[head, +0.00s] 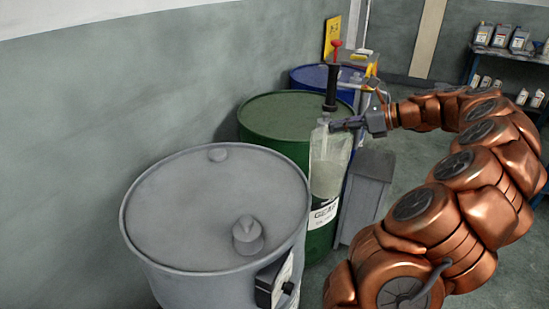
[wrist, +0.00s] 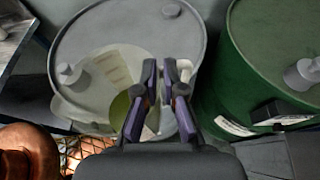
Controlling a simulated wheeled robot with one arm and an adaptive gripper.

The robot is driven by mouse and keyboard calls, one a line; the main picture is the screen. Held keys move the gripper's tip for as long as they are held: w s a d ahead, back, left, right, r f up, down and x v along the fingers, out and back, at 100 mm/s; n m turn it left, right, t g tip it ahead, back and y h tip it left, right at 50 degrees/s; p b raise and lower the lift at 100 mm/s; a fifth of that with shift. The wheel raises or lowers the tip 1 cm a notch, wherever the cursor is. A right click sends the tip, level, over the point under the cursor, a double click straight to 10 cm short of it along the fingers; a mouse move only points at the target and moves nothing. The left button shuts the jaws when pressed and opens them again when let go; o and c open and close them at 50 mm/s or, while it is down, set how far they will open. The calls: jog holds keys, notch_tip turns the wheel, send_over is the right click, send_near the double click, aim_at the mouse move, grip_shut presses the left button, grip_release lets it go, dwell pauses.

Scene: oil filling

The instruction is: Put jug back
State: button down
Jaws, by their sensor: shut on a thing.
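The jug (head: 328,168) is a translucent, pale container that looks partly filled. In the head view it hangs upright in front of the green drum (head: 275,110). My gripper (head: 338,125) is shut on the jug near its top, at its right side. In the wrist view my gripper's fingers (wrist: 165,78) are close together, and the see-through jug (wrist: 105,72) shows beside and behind them, over the grey drum (wrist: 135,25). The exact grip point is partly hidden by the fingers.
A grey drum (head: 205,215) with a cap stands nearest. A blue drum (head: 308,77) stands behind the green one. A black pump with a red top (head: 331,85) rises from the green drum. A grey box (head: 370,180) stands right of it. Bottles (head: 500,37) fill a shelf at back right.

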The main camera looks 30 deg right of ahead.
jog(key=r+p+x, duration=0.1)
jog(key=p+x, duration=0.1)
jog(key=x, duration=1.3)
jog(key=shift+w+a, duration=0.3)
jog(key=shift+w, duration=0.15)
jog(key=shift+f+p, duration=0.15)
jog(key=shift+p, duration=0.15)
jog(key=c, duration=1.2)
grip_release()
jog(key=shift+c, duration=0.2)
jog(key=b+v, duration=0.2)
jog(key=v, duration=1)
